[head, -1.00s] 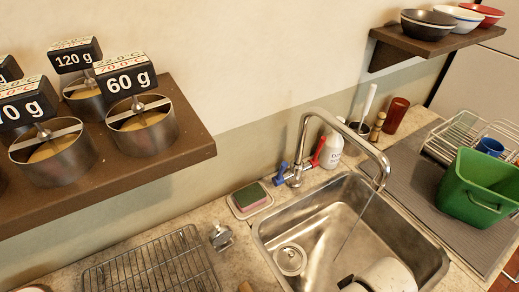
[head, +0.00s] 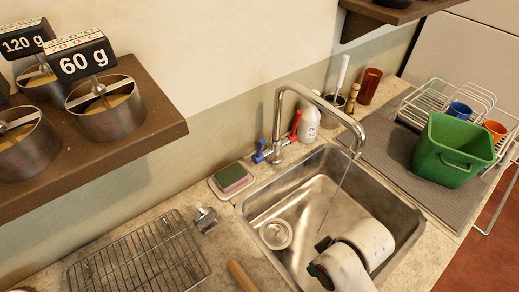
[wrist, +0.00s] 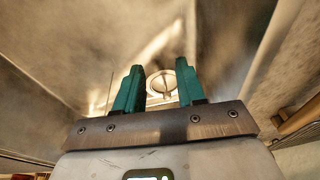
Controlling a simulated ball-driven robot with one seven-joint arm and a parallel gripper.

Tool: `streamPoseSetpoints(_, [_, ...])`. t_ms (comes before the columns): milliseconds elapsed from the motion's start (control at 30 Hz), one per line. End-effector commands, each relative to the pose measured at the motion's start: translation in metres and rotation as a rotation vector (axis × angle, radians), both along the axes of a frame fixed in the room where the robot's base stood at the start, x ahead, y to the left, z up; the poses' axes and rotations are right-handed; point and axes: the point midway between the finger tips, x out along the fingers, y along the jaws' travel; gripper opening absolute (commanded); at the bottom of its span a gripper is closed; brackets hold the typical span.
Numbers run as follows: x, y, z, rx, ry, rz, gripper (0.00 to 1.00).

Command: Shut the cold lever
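The blue cold lever (head: 259,152) is on the left side of the tap base, behind the sink. The red lever (head: 296,125) is on the right side. A thin stream of water (head: 333,205) falls from the curved spout of the tap (head: 318,102) into the sink. My gripper (head: 317,257) is over the lower part of the sink, in front of the levers and apart from them. In the wrist view its two teal fingers (wrist: 160,67) are spread with nothing between them; the drain shows beyond. The levers are not discernible in the wrist view.
The steel sink (head: 400,218) has a round drain (head: 276,234). A sponge dish (head: 232,179) and a wire rack (head: 140,262) are to its left. A white bottle (head: 309,126) stands behind the tap. A green bin (head: 450,150) is at right.

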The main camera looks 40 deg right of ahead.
Motion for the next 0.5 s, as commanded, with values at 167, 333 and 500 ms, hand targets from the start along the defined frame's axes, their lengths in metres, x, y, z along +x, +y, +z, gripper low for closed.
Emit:
streamPoseSetpoints(167, [0.090,0.012,0.010,0.137,-0.423,0.172,0.39])
streamPoseSetpoints(333, [0.167,-0.003,0.067,0.135,-0.916,0.256,0.39])
streamPoseSetpoints(500, [0.200,-0.034,0.122,0.043,-1.252,0.237,0.39])
